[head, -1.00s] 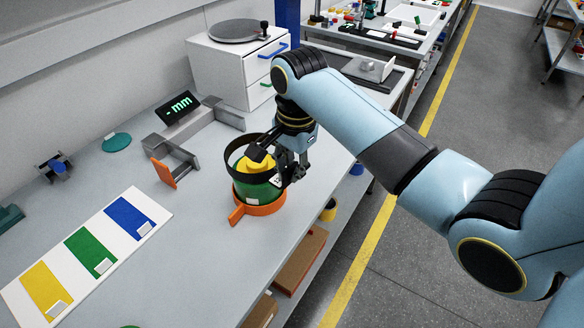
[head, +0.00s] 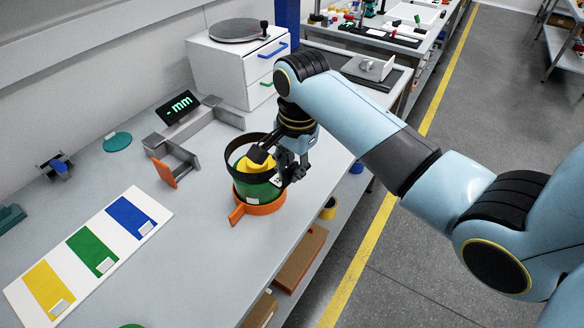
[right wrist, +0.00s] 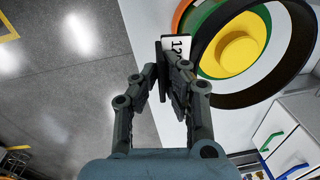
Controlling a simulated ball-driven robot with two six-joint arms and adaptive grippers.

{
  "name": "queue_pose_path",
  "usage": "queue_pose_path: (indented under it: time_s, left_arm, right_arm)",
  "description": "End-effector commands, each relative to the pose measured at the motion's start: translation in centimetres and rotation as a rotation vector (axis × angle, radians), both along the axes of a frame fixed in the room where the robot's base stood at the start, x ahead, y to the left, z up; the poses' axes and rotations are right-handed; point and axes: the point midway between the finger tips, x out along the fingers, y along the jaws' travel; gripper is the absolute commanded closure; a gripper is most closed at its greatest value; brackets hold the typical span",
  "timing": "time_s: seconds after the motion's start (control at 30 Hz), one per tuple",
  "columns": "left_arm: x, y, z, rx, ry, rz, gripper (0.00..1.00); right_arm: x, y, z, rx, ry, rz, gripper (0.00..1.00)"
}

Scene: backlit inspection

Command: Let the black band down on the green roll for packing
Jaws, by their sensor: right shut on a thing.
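The black band (head: 231,170) is a wide dark ring at the top of the green roll (head: 259,192) in the head view. The roll has a yellow core (head: 256,163) and stands in an orange ring holder (head: 262,209) with a handle. My right gripper (head: 279,173) is at the band's right side, shut on it by a tab with a white label. In the right wrist view the band (right wrist: 303,62) looks larger than the roll (right wrist: 259,20) and off-centre from it. I cannot tell whether it hangs above the roll or surrounds its upper edge. My left gripper is not in view.
A grey gauge with a "- mm" display (head: 178,107) and an orange plate (head: 163,172) stand behind and left. A white board (head: 163,211) with blue, green and yellow patches lies left. A drawer cabinet (head: 222,73) stands behind. The table edge is close on the right.

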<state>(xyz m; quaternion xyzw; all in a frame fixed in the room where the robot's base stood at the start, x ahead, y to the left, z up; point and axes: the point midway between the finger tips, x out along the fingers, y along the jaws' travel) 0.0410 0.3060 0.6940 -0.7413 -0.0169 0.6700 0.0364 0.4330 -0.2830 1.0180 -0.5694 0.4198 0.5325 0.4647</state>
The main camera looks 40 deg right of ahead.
Motion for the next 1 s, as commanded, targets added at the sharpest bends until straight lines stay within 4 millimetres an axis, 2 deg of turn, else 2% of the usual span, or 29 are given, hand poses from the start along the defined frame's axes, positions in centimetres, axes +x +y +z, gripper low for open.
queue_pose_path:
  time_s: [1.0]
  left_arm:
    - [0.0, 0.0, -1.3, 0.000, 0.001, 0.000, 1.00]
  right_arm:
    - [0.0, 0.0, -3.0, 0.000, 0.002, 0.000, 1.00]
